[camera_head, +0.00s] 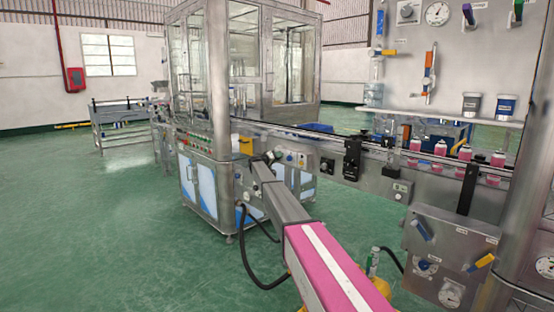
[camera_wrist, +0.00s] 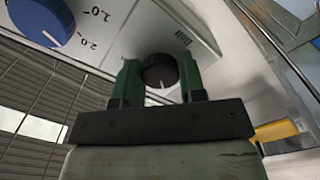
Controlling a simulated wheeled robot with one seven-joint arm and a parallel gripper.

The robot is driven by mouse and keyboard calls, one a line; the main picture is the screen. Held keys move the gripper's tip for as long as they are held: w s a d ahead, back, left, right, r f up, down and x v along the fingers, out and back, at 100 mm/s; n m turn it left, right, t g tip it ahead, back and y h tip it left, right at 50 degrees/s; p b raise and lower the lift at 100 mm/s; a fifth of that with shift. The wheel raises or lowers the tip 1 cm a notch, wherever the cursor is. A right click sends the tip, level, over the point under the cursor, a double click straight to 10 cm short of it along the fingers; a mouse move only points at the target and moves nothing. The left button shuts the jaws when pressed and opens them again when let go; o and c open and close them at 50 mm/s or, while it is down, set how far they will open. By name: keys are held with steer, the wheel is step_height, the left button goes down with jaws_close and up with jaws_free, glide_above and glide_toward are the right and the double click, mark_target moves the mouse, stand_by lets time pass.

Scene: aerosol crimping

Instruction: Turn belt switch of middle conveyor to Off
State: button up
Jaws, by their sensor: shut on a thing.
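A round black knob (camera_wrist: 160,71) with a white pointer mark sits on a pale control panel (camera_wrist: 130,40) in the wrist view. It appears to be the belt switch; the small label beside it is not readable. My gripper (camera_wrist: 159,80) has its two dark green fingers shut on the knob, one at each side. The pointer mark faces down in the wrist view. In the head view my gripper (camera_head: 268,158) is at the front of the conveyor (camera_head: 335,146), left of its small panel (camera_head: 298,158). The knob is hidden there.
A blue dial (camera_wrist: 40,20) with a number scale is close to my gripper. A glass-walled machine (camera_head: 245,60) stands behind. Pink cans (camera_head: 440,148) stand on the line at the right. A metal post (camera_head: 217,80) rises left of my gripper. Green floor is open at left.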

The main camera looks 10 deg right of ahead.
stand_by(0.3)
steer(key=o, duration=0.9)
steer(key=v, duration=1)
steer(key=shift+s+a, duration=0.2)
steer(key=shift+a, duration=0.1)
